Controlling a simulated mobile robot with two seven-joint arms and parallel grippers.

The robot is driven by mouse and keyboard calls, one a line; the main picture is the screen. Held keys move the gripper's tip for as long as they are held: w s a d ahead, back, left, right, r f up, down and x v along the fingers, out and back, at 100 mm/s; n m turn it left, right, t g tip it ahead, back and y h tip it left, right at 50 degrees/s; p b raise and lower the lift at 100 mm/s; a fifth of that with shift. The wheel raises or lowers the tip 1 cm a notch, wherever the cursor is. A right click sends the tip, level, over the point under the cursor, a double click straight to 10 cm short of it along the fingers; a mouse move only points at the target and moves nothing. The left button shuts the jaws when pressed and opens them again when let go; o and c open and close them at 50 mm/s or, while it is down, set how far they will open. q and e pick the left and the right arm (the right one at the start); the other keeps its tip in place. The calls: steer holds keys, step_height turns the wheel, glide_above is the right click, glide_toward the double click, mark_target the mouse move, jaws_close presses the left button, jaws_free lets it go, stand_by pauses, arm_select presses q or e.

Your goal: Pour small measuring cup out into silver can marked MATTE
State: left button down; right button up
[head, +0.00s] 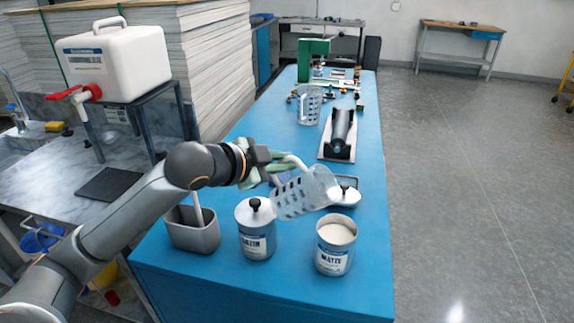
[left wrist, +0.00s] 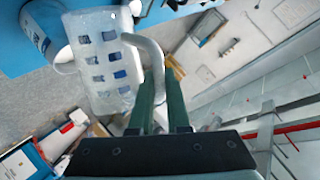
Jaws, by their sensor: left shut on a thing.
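My left gripper (head: 272,170) is shut on the handle of a clear measuring cup (head: 303,194) with dark square marks. The cup is held in the air, tipped well over on its side. In the left wrist view the cup (left wrist: 104,60) hangs beside the green fingers (left wrist: 160,108). The silver can marked MATTE (head: 334,260) stands upright and open, pale material inside, just below and right of the cup in the head view. I cannot tell whether the cup holds anything, and no stream shows. My right gripper is in neither view.
A lidded silver can marked SATIN (head: 257,243) stands left of the MATTE can. A grey bin (head: 194,236) is farther left. A small pale dish (head: 346,194) lies behind the cup. Another clear measuring cup (head: 309,104) and a black roller device (head: 340,135) stand farther back on the blue table (head: 230,292).

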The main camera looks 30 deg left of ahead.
arm_select(q)
steer(key=shift+a+p, duration=0.1)
steer(key=shift+p, duration=0.25)
stand_by(0.4)
stand_by(0.3)
steer(key=shift+a+f+b, duration=0.1)
steer(key=shift+a+b, duration=0.05)
steer(key=shift+b, duration=0.15)
steer(key=shift+s+a+n+t+h+b, duration=0.1)
steer(key=shift+a+n+t+h+b, duration=0.4)
steer(key=shift+n+h+b, duration=0.25)
steer(key=shift+r+n, duration=0.25)
steer(key=shift+r, duration=0.05)
steer(key=shift+p, duration=0.3)
